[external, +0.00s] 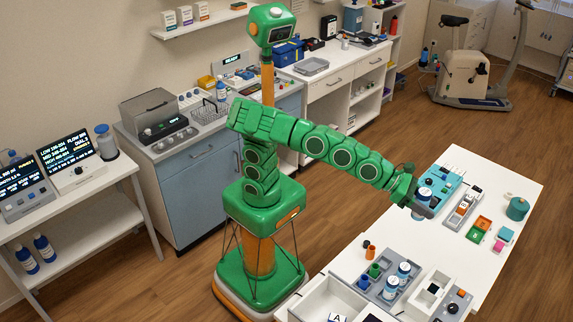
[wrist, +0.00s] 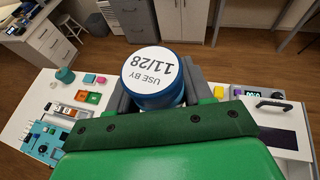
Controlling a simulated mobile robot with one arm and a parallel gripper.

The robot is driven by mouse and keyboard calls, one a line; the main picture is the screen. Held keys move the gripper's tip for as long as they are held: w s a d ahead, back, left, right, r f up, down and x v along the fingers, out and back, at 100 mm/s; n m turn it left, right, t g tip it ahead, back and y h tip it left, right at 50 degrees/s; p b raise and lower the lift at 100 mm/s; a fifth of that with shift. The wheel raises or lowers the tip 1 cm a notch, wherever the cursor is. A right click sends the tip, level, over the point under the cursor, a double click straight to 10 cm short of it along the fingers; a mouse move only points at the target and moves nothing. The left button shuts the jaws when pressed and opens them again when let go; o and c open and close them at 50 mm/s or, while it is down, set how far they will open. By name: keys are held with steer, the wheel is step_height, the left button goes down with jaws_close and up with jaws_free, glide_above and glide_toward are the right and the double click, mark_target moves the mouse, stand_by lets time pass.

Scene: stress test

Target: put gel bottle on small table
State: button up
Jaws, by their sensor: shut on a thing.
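A bottle with a blue rim and a white top reading "USE BY 11/28" (wrist: 155,70) stands between the grey jaws of my gripper (wrist: 160,92) in the wrist view. It seems to be the gel bottle. In the external view my gripper (external: 421,208) is shut on this bottle (external: 425,193), over the left side of a white table (external: 520,172) at the right. The jaws partly hide the bottle. I cannot tell its height above the table. I cannot tell for sure which table is the small table.
Similar bottles (external: 398,277) sit in a grey tray nearer the front. Another white table (external: 97,215) with monitors is at the left.

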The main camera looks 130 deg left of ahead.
steer(key=shift+r, duration=1.05)
steer(key=shift+a+f+m+h, duration=1.55)
steer(key=shift+a+f, duration=0.85)
steer(key=shift+a, duration=0.35)
steer(key=shift+w+a+r+m+h, duration=0.2)
steer(key=shift+a+r+m+h, duration=0.15)
steer(key=shift+r+m+h, duration=0.35)
steer(key=shift+w+a+r+m+h, duration=0.15)
steer(key=shift+a+r+m+h, duration=0.15)
steer(key=shift+r+m+h, duration=0.45)
steer(key=shift+w+a+r+m+h, duration=0.2)
steer(key=shift+a+r+m+h, duration=0.2)
steer(key=shift+r+h, duration=0.5)
step_height(320, 180, down, 35)
steer(key=shift+f, duration=0.2)
steer(key=shift+f, duration=0.3)
steer(key=o, duration=1.3)
